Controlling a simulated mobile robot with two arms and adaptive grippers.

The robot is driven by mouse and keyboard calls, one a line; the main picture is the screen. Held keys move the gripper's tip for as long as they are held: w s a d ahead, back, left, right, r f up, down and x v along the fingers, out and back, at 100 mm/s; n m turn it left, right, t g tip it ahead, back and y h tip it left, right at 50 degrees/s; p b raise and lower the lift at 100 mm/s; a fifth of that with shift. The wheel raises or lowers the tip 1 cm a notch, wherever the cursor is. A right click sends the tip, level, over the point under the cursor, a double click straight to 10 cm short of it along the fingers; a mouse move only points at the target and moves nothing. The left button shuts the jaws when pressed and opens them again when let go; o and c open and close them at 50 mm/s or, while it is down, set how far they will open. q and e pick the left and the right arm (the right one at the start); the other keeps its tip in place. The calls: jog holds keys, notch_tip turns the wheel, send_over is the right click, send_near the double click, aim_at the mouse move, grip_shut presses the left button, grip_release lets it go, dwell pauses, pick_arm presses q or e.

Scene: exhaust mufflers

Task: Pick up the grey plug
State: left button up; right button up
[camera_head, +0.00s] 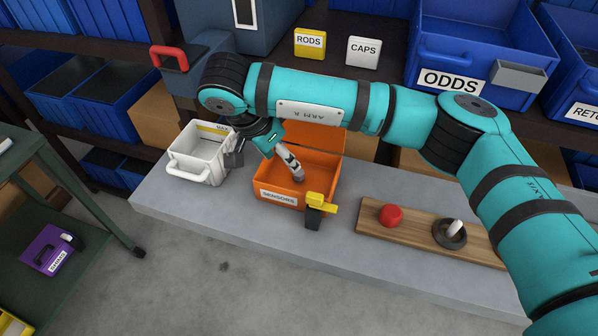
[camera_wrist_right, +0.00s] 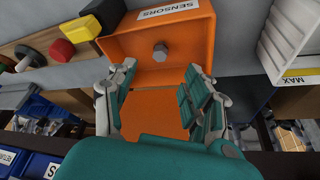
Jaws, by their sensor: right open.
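The small grey plug (camera_wrist_right: 160,52) lies on the floor of the orange SENSORS bin, near its labelled wall, in the right wrist view. My right gripper (camera_wrist_right: 158,78) is open above the bin, its two fingers apart and nothing between them. The plug is beyond the fingertips, roughly in line with the gap. In the head view my right arm comes in from the right and its gripper (camera_head: 292,166) points down into the orange bin (camera_head: 281,196). In that view the plug is hard to tell from the fingertips. My left gripper is not in view.
A white bin (camera_head: 195,162) stands left of the orange bin. A yellow and black part (camera_head: 319,206) is at its front right corner. A wooden board (camera_head: 410,226) holds a red knob (camera_head: 390,215) and a dark ring (camera_head: 449,234) to the right. Blue bins and shelves are behind.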

send_over(296, 174)
jog(key=s+a, duration=0.1)
jog(key=s, duration=0.1)
jog(key=f, duration=0.4)
jog(key=shift+w+a+f, duration=0.2)
jog(key=shift+w, duration=0.05)
jog(key=shift+f+p, duration=0.2)
jog(key=shift+p, duration=0.2)
jog(key=p+x, duration=0.1)
jog(key=x, duration=0.3)
jog(key=shift+w+d+f, duration=0.1)
jog(key=shift+w+f, duration=0.05)
jog(key=shift+f, duration=0.1)
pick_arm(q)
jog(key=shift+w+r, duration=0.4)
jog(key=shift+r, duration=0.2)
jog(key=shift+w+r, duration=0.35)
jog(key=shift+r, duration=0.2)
pick_arm(e)
jog(key=shift+f, duration=0.1)
grip_shut()
